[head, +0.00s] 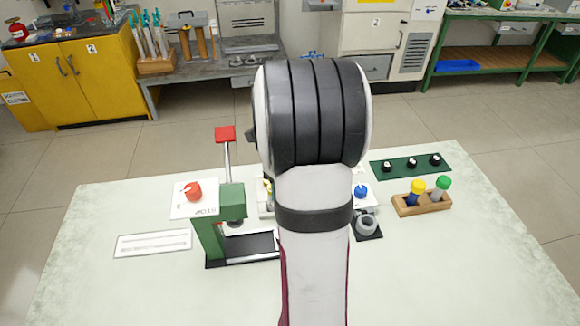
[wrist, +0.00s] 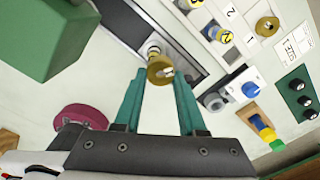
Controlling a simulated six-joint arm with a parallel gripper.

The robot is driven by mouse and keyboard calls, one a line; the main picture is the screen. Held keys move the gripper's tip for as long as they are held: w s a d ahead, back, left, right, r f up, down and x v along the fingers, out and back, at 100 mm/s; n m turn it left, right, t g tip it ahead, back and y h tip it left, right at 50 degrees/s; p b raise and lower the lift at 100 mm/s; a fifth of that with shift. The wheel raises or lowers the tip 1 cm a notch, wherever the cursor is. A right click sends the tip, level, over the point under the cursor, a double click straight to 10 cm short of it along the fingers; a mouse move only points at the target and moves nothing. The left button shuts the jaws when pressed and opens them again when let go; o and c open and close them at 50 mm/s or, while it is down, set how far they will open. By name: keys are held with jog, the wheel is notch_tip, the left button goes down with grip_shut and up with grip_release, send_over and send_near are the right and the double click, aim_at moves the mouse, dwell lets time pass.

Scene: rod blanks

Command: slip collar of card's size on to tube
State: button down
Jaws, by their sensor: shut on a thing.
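In the wrist view my gripper (wrist: 160,78) has its two teal fingers on either side of a brass-coloured collar (wrist: 161,70), and it is shut on that collar. A pale upright piece (wrist: 153,51), probably the tube, shows just past the collar. I cannot tell whether the collar is around it or only in front of it. A white card (wrist: 298,42) with small sideways lettering lies at the right; I cannot read its size surely. Another brass collar (wrist: 267,27) and yellow-and-dark pieces (wrist: 222,36) sit by numbered places on a pale tray (wrist: 208,22). My arm hides the fingers in the head view.
A green press (head: 216,225) with a red-topped lever stands left of my arm. To the right are a grey ring fixture (head: 367,224), a blue knob (head: 361,190), a wooden rack (head: 422,205) and a green knob panel (head: 411,165). The table's front right is clear.

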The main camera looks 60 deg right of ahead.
jog(key=shift+s+a+f, duration=0.1)
jog(key=shift+s+a, duration=0.25)
jog(key=shift+a, duration=0.2)
jog(key=shift+a+f, duration=0.1)
jog(key=shift+f, duration=2.1)
jog(key=shift+f, duration=0.75)
jog(key=shift+c, duration=2)
grip_release()
jog(key=shift+o, duration=0.2)
jog(key=shift+o, duration=1.4)
